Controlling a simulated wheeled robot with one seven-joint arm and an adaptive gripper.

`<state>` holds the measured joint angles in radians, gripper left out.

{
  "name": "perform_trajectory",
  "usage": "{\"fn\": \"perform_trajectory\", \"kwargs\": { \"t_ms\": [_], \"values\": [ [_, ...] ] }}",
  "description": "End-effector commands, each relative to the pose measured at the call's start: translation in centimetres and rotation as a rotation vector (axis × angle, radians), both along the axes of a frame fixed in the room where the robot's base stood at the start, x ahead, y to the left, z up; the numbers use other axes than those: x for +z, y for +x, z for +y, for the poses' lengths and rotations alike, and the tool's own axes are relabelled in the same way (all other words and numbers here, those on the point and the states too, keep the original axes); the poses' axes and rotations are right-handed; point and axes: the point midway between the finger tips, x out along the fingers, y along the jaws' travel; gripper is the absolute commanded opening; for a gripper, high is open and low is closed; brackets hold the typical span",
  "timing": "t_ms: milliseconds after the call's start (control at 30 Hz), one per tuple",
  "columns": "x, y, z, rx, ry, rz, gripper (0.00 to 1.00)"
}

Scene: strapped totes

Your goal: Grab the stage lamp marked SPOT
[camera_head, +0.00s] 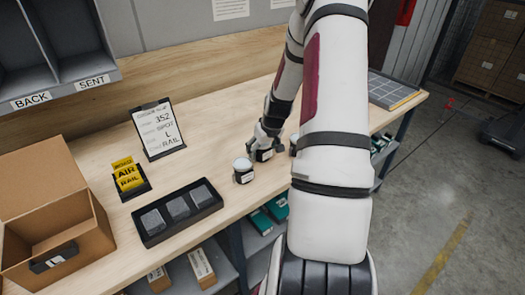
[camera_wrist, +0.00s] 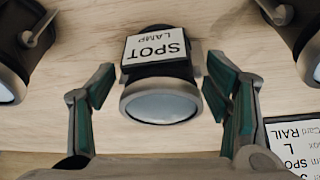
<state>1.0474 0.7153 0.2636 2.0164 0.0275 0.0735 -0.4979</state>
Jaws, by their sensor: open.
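The stage lamp marked SPOT (camera_wrist: 160,75) is dark with a pale round lens and a white label reading SPOT LAMP. It sits upper middle in the wrist view, on the wooden bench. My gripper (camera_wrist: 160,88) is open, with one green-padded finger on each side of this lamp. A gap shows at the left finger and a narrower one at the right. In the head view my gripper (camera_head: 266,140) is low over the bench, around a lamp (camera_head: 264,155) whose label is too small to read.
Another lamp (camera_head: 243,170) stands close by on the left; one more (camera_head: 293,150) is partly behind my arm. An order card (camera_head: 158,130) reading SPOT, L, RAIL stands behind. A black tray (camera_head: 150,233), a yellow card holder (camera_head: 128,180) and an open carton (camera_head: 95,225) are left.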

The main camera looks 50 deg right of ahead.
Motion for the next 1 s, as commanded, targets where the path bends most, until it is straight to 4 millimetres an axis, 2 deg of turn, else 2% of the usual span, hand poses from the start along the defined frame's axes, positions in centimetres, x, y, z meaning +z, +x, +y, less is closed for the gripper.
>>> {"fn": "perform_trajectory", "kwargs": {
  "t_ms": [100,367,733,867,1000],
  "values": [
    [0.0,0.0,0.0,0.000,0.000,0.000,0.71],
    [0.0,0.0,0.0,0.000,0.000,0.000,0.12],
    [0.5,0.0,0.0,0.000,-0.002,-0.002,0.12],
    [1.4,0.1,0.0,0.000,-0.002,-0.002,0.12],
    [3.2,0.1,-0.1,-0.001,-0.004,-0.004,0.12]
  ]
}}
